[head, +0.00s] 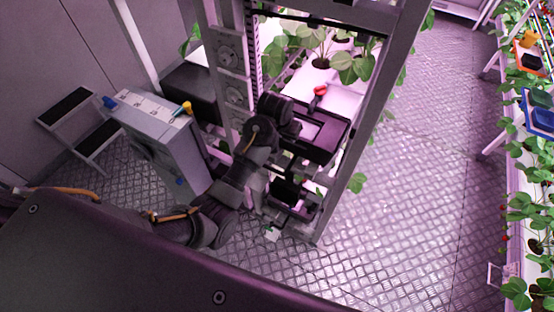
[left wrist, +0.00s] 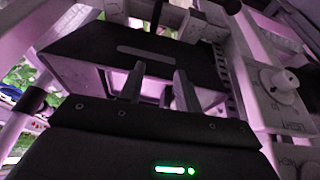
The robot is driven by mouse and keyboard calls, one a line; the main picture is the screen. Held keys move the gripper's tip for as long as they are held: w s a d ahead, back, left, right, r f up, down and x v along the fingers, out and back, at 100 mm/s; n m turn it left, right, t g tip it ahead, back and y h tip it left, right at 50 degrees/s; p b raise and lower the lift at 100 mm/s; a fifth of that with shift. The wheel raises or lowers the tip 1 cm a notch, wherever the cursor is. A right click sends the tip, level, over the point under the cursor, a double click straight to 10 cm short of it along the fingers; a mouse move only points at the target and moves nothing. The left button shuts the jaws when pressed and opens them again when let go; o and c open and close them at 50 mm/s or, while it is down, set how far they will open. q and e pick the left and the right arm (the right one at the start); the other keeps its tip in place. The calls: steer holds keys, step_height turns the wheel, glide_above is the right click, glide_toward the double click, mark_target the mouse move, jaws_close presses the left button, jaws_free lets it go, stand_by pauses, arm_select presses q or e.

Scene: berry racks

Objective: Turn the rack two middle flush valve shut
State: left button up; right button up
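A rack (head: 368,110) with plants stands in the middle of the head view. A small red handle (head: 320,90) shows on it, behind a black box (head: 330,150); it looks like a valve handle, but I cannot read its label or tell its position. My left arm reaches up to the rack's post, left of the box. In the left wrist view my left gripper (left wrist: 160,72) has its two fingers apart with nothing visible between them. They point at a black, slotted surface (left wrist: 85,45). In the head view the fingertips cannot be made out. My right gripper is not in view.
Round dials (head: 228,56) sit on the rack's post; one dial (left wrist: 278,82) is close at right in the wrist view, its lettering upside down. The right floor is clear.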

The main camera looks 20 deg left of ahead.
arm_select(q)
steer(key=s+a+f+b, duration=0.1)
steer(key=s+f, duration=0.3)
steer(key=f, duration=0.4)
steer(key=shift+s+a+f, duration=0.2)
steer(key=shift+s, duration=0.1)
